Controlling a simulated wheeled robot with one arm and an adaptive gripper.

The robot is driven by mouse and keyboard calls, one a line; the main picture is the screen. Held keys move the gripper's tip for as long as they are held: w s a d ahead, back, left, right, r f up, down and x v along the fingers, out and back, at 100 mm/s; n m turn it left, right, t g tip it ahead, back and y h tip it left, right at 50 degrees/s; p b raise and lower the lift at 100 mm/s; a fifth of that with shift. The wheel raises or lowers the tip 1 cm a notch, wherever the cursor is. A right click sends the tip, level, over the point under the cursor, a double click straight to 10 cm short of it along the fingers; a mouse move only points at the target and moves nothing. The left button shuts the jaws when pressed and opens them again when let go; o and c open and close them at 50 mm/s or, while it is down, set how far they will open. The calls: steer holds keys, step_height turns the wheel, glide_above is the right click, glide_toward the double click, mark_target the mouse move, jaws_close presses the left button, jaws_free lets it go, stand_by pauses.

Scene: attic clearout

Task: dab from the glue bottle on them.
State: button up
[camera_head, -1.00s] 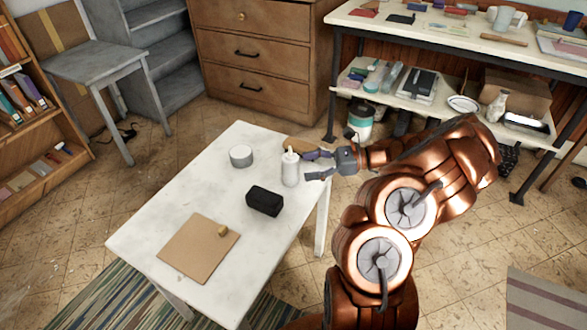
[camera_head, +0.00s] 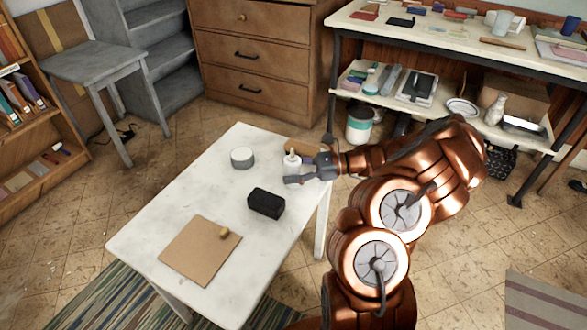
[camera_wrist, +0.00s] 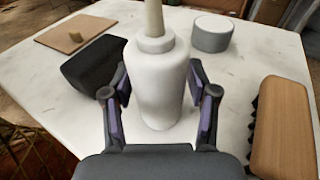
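The white glue bottle (camera_head: 291,163) stands upright on the white table; it also fills the middle of the wrist view (camera_wrist: 160,85), its pale nozzle running out of the top. My gripper (camera_head: 291,170) is at the bottle with its fingers on either side. In the wrist view my gripper (camera_wrist: 161,108) is open, with narrow gaps between its pads and the bottle. A flat brown board (camera_head: 198,252) lies on the near part of the table, with a small tan knob-like piece (camera_head: 224,233) on it. Both also show in the wrist view.
A black box (camera_head: 266,202) lies left of the bottle in the wrist view. A grey-white round tin (camera_head: 242,157) stands behind it. A wooden-backed brush (camera_wrist: 284,128) lies to the right in the wrist view. The table's (camera_head: 180,200) left part is clear.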

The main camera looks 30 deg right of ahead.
mark_target(294, 157)
steer(key=shift+s+d, duration=0.1)
steer(key=shift+d, duration=0.05)
steer(key=c, duration=1)
steer(key=shift+r+p, duration=2.1)
steer(key=shift+r, duration=0.45)
steer(key=o, duration=0.7)
jaws_close()
